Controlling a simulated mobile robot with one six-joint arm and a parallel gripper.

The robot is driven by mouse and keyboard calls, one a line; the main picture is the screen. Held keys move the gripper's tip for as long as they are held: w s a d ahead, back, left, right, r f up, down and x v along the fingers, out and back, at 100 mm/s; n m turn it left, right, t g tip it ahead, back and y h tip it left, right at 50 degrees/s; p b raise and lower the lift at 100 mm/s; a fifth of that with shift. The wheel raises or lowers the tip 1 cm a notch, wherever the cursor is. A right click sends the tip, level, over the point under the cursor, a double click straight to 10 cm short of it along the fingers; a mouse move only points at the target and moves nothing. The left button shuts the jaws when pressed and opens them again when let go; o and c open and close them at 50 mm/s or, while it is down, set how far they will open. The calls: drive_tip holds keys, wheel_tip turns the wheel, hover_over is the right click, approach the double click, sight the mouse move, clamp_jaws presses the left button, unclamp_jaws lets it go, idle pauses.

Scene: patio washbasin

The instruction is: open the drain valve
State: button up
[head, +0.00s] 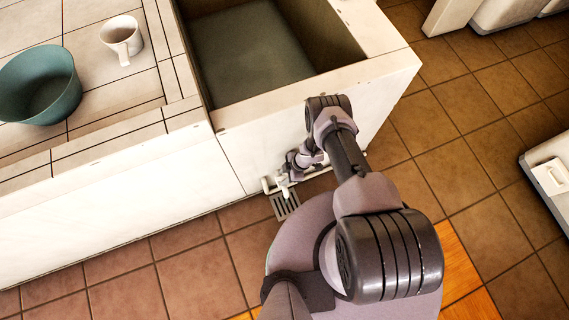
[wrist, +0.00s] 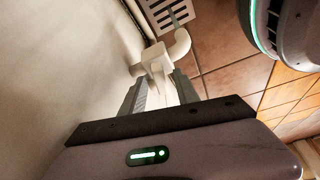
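The drain valve is a white fitting low on the washbasin's front wall, with a pipe elbow (wrist: 181,46) bending down beside it. In the wrist view the white valve body (wrist: 152,56) sits just beyond my fingertips, with its pale lever (wrist: 158,75) pointing back toward me. My gripper (wrist: 161,79) is open, its two grey fingers on either side of the lever. I cannot tell whether either finger touches it. In the head view the valve (head: 283,187) is small and my gripper is mostly hidden by my own arm.
A floor drain grate (head: 286,206) lies below the valve; it also shows in the wrist view (wrist: 168,13). The washbasin (head: 250,50) stands above. A teal bowl (head: 40,86) and a white mug (head: 122,38) are on the tiled counter. Tiled floor (head: 470,140) is clear at right.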

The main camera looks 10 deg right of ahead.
drive_tip(key=p+v, duration=0.7)
drive_tip(key=v, duration=1)
drive_tip(key=shift+o, duration=0.4)
drive_tip(key=shift+d+r, duration=0.1)
